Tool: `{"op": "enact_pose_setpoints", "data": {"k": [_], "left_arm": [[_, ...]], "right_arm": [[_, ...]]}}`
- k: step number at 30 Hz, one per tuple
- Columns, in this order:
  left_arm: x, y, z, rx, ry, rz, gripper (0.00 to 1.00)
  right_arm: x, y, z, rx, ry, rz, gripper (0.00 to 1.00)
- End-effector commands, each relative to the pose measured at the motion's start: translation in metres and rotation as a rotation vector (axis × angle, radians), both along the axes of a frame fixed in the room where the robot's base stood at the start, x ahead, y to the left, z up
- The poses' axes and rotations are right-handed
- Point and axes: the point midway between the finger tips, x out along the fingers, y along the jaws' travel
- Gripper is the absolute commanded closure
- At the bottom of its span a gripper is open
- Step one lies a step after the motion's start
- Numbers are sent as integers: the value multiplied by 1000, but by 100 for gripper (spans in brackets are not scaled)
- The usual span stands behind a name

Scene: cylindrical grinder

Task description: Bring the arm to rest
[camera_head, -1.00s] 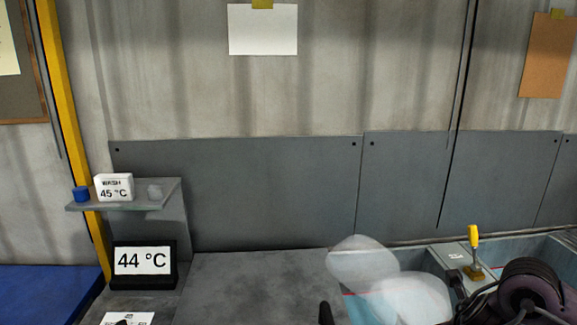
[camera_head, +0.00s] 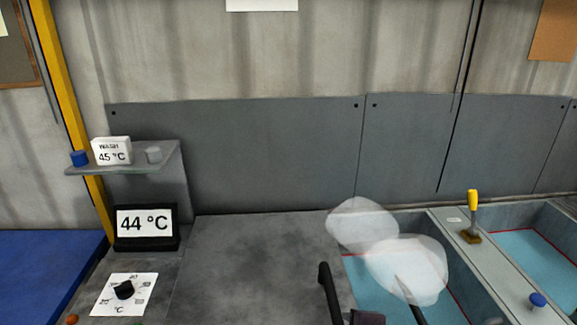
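A gripper (camera_head: 362,273), which I take to be my right one, shows at the bottom middle. Its two dark fingers stand well apart, with a purple part low between them. Nothing shows between the fingertips. One finger lies over the dark grey top; the other lies by the pale blue bath and is partly veiled by white vapour. The rest of that arm is below the picture. My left gripper is not in view.
Vapour (camera_head: 405,268) hangs over the near bath (camera_head: 372,292). At left are the 44 °C display (camera_head: 145,226), a black knob (camera_head: 124,290) and a shelf (camera_head: 140,170) with a 45 °C card (camera_head: 112,151). The grey top (camera_head: 250,265) is bare.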

Motion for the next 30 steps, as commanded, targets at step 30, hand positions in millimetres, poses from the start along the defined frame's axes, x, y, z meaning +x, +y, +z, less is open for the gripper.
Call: {"op": "enact_pose_setpoints", "data": {"k": [30], "left_arm": [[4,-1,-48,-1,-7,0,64]], "right_arm": [[-107,-76,-259,518,543,-1158,52]]}}
